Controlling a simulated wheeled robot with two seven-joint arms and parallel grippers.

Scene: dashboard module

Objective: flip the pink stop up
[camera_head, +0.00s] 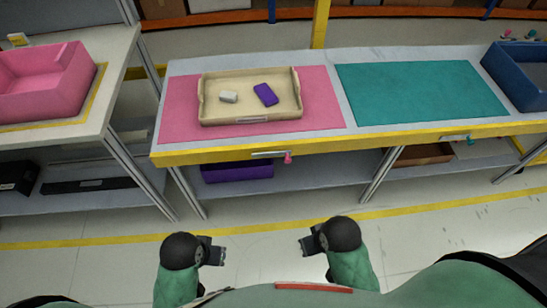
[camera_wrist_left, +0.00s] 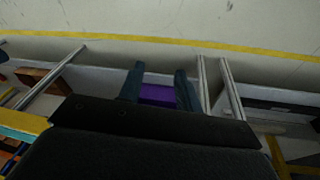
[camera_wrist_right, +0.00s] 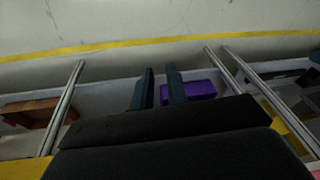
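The pink stop (camera_head: 288,159) is a small pink knob on the yellow front edge of the workbench, below the pink mat. It points down at the right end of a short pale bar (camera_head: 268,154). My left gripper (camera_head: 218,251) is in front of and below the bench, left of the stop. Its fingers are wide apart and empty in the left wrist view (camera_wrist_left: 160,88). My right gripper (camera_head: 306,242) is also below the bench edge, slightly right of the stop. Its fingers have a narrower empty gap in the right wrist view (camera_wrist_right: 160,88).
A beige tray (camera_head: 210,109) with a white and a purple item lies on the pink mat (camera_head: 325,103). A teal mat (camera_head: 420,90) lies to its right. A teal stop (camera_head: 469,138) hangs farther right. A purple bin (camera_head: 237,171) sits on the lower shelf.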

